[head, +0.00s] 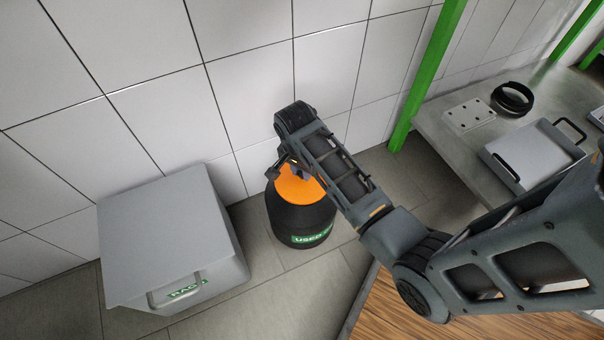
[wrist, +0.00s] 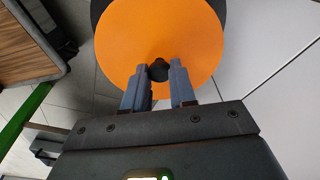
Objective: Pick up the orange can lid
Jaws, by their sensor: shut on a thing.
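The orange can lid (head: 297,189) is a flat round disc on top of a black can (head: 300,222) with a green label, standing on the floor by the wall. In the wrist view the lid (wrist: 160,30) fills the upper middle, with a small black knob (wrist: 158,70) at its lower middle. My gripper (wrist: 159,72) has its two fingers on either side of the knob and is shut on it. In the head view my arm reaches down over the can and hides part of the lid. I cannot tell whether the lid is raised off the can.
A grey box (head: 165,235) with a handle and green label stands left of the can. A green post (head: 425,75) and a grey bench (head: 455,150) with a tray (head: 532,155) are at the right. A wooden surface (head: 400,315) lies in front.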

